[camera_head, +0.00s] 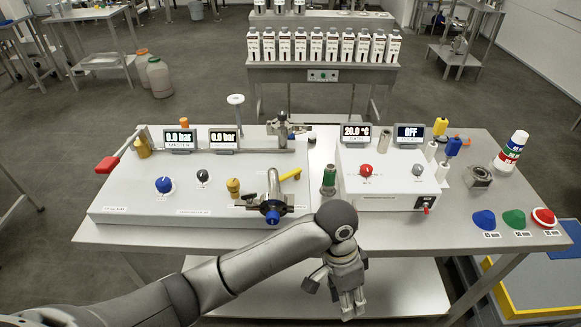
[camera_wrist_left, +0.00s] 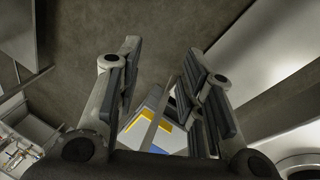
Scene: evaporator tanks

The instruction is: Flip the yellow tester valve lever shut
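The yellow lever (camera_head: 290,174) sits on the light grey test panel (camera_head: 130,205), in the middle of the bench. It points up and to the right from a metal valve fitting, above a blue-capped outlet (camera_head: 272,217). My left gripper (camera_head: 352,303) hangs in front of the bench's front edge, pointing down, to the right of the lever and well apart from it. In the left wrist view its fingers (camera_wrist_left: 163,58) are spread with nothing between them. The lever cannot be made out in the left wrist view. My right gripper is not in view.
A red-handled lever (camera_head: 107,164) stands at the panel's left. A control box (camera_head: 385,185) with displays is to the right. Blue, green and red caps (camera_head: 514,219) lie at the bench's right end. A lower shelf (camera_head: 400,285) is beneath my gripper.

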